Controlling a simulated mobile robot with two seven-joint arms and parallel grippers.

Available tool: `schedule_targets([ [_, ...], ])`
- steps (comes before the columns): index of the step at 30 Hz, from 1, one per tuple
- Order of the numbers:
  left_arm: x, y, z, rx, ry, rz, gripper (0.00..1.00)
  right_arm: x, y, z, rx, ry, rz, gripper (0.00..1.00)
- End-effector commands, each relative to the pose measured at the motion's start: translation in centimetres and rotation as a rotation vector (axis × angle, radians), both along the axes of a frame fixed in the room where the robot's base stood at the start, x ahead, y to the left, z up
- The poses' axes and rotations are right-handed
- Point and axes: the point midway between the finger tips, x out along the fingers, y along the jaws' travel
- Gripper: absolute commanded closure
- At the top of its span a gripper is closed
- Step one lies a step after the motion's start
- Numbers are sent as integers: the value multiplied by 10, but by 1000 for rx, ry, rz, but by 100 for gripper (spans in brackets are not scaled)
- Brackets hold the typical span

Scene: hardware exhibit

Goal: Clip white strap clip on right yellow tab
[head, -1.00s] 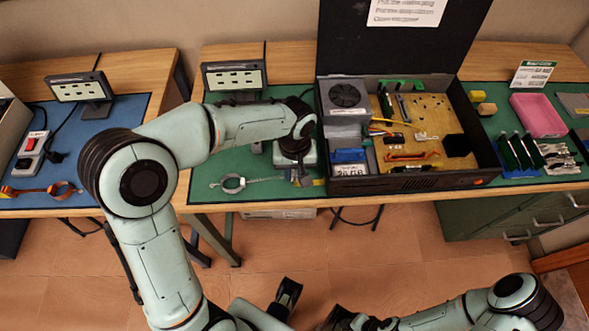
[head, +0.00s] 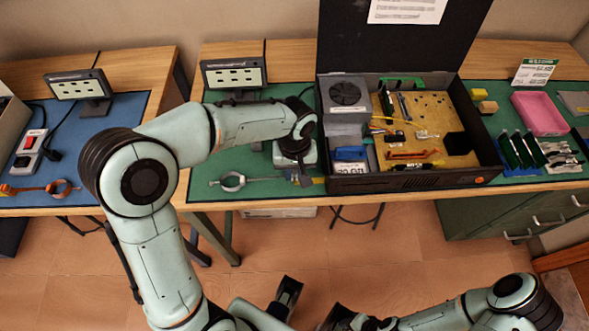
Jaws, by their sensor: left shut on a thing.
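The white strap clip's strap, with a pale ring (head: 233,182), lies near the front edge of the green mat. Its thin strap runs right toward my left gripper (head: 304,181). My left gripper points down at the mat's front edge, shut on the strap's clip end, which its jaws and wrist mostly hide. A yellow tab (head: 320,181) shows just right of the jaws, by the black case; contact between clip and tab cannot be made out. My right gripper (head: 336,318) is low at the bottom edge, partly cut off, away from the table; its jaws are unclear.
A small display (head: 234,75) stands behind. An orange strap (head: 38,189) lies on the blue mat. A pink tray (head: 540,114) is far right.

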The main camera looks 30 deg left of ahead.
Motion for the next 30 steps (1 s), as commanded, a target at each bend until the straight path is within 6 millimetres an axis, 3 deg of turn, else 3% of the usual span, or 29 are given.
schedule_targets([
  [30,0,0,-16,1,1,0,95,-3,0,-12,0,4,0,57],
])
